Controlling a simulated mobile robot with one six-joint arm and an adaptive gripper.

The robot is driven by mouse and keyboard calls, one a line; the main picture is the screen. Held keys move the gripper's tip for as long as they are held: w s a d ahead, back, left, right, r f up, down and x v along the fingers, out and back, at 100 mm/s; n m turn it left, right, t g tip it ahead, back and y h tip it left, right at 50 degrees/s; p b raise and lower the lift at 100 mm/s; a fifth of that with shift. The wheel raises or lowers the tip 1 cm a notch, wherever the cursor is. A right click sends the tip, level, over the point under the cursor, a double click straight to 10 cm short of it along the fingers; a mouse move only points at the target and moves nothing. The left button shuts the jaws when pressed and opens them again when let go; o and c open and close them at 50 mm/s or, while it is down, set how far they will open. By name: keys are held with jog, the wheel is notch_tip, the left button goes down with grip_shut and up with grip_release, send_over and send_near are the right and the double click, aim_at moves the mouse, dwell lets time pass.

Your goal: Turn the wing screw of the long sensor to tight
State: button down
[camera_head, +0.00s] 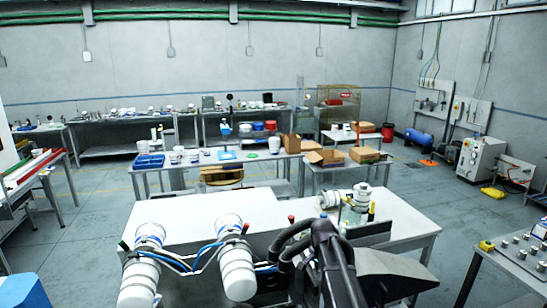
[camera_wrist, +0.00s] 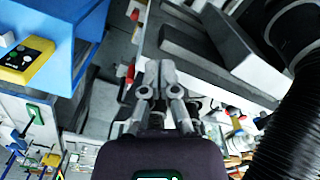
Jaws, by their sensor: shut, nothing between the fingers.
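My gripper (camera_wrist: 158,68) shows in the middle of the wrist view. Its two grey fingers are together at the tips, with nothing seen between them. A grey block-like part with a long edge (camera_wrist: 188,70) lies beyond and right of the fingertips, and a small red part (camera_wrist: 130,73) shows to their left. I cannot tell whether either belongs to the long sensor. I cannot make out the long sensor or its wing screw in either view. In the head view my gripper cannot be picked out among the arm parts and dark hoses.
A white table (camera_head: 200,210) stands in front of me in the head view, its left part mostly clear. Benches with boxes stand behind it. A bench with a yellow item (camera_head: 487,245) is at right. In the wrist view a blue box (camera_wrist: 60,22) is at upper left, beside a yellow device (camera_wrist: 25,62).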

jog(key=shift+w+d, duration=0.15)
jog(key=shift+w, duration=0.35)
dwell(1.1)
jog(key=shift+w+a, duration=0.7)
jog(key=shift+w, duration=0.05)
dwell(0.6)
jog(key=shift+s+a, duration=0.15)
jog(key=shift+a, duration=0.3)
dwell(0.4)
notch_tip(320, 180, up, 6)
jog(key=p, duration=0.6)
dwell(0.4)
jog(key=shift+d, duration=0.1)
jog(key=shift+s+d+r+p, duration=0.25)
jog(key=shift+s+d, duration=0.2)
jog(key=shift+s, duration=0.15)
jog(key=shift+s+d+r+p, duration=0.25)
jog(key=shift+s+d, duration=0.2)
jog(key=shift+s, duration=0.1)
